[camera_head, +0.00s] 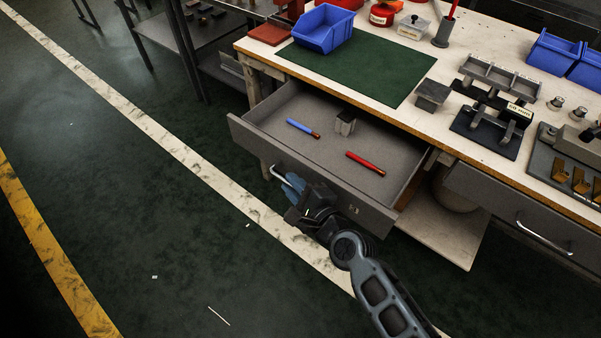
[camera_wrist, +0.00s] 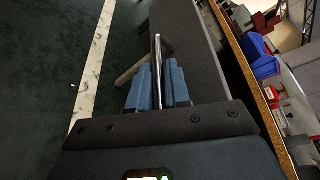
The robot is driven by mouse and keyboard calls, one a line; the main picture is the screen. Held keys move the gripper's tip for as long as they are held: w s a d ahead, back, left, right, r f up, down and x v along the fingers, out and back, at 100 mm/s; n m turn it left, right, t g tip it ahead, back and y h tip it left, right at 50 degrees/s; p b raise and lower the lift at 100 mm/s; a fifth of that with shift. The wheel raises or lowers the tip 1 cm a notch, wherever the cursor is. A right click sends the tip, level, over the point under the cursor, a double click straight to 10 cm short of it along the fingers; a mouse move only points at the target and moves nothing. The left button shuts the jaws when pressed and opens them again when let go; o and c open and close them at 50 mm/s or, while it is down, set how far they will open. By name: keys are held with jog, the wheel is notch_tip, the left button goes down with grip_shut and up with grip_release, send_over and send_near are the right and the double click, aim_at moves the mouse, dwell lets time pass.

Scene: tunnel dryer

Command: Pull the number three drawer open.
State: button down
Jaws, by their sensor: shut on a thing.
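The grey drawer (camera_head: 309,188) stands pulled out from under the left part of the workbench. A small label (camera_head: 353,210) is on its front; I cannot read its number surely. Its metal bar handle (camera_head: 277,175) shows left of my gripper (camera_head: 297,187). In the wrist view the handle (camera_wrist: 157,55) runs between the blue fingers of my gripper (camera_wrist: 158,88), which are shut on it. The drawer front (camera_wrist: 188,50) lies just right of the fingers. Inside the drawer are a blue pen-like item (camera_head: 302,128), a red one (camera_head: 366,163) and a small grey block (camera_head: 345,123).
The workbench (camera_head: 390,121) carries a green mat (camera_head: 365,66), a blue bin (camera_head: 323,28) and metal fixtures. A second drawer (camera_head: 520,215) at the right is shut. A lower shelf (camera_head: 440,229) shows beneath the bench. The dark green floor in front is free, with a white line (camera_head: 170,142).

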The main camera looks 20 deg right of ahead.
jog(key=shift+s+a, duration=0.45)
jog(key=shift+a, duration=0.1)
jog(key=c, duration=1.4)
grip_release()
jog(key=shift+c, duration=0.2)
jog(key=v, duration=0.7)
jog(key=shift+s, duration=0.35)
jog(key=shift+d, duration=0.1)
